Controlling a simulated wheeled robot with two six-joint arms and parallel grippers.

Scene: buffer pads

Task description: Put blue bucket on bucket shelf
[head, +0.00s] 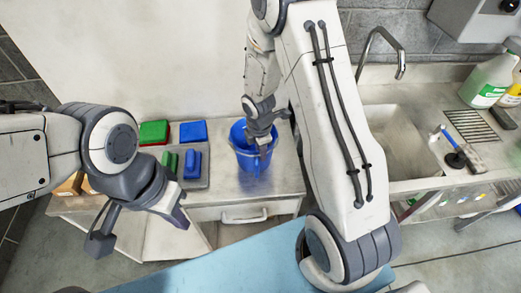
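The blue bucket (244,160) stands upright on the grey counter (284,172), left of the sink. My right gripper (261,143) reaches down over the bucket's opening at its front right rim. Its fingers overlap the rim, and I cannot tell whether they are closed on it. My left gripper (140,231) is open and empty, with its fingers spread wide, in front of the counter at the left and well apart from the bucket. I cannot make out a bucket shelf in this view.
Green (154,132) and blue (193,131) pads and a blue brush-like item (192,164) lie left of the bucket. A sink (397,140) with a faucet (384,47) is at the right. A light blue surface (235,262) lies in front.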

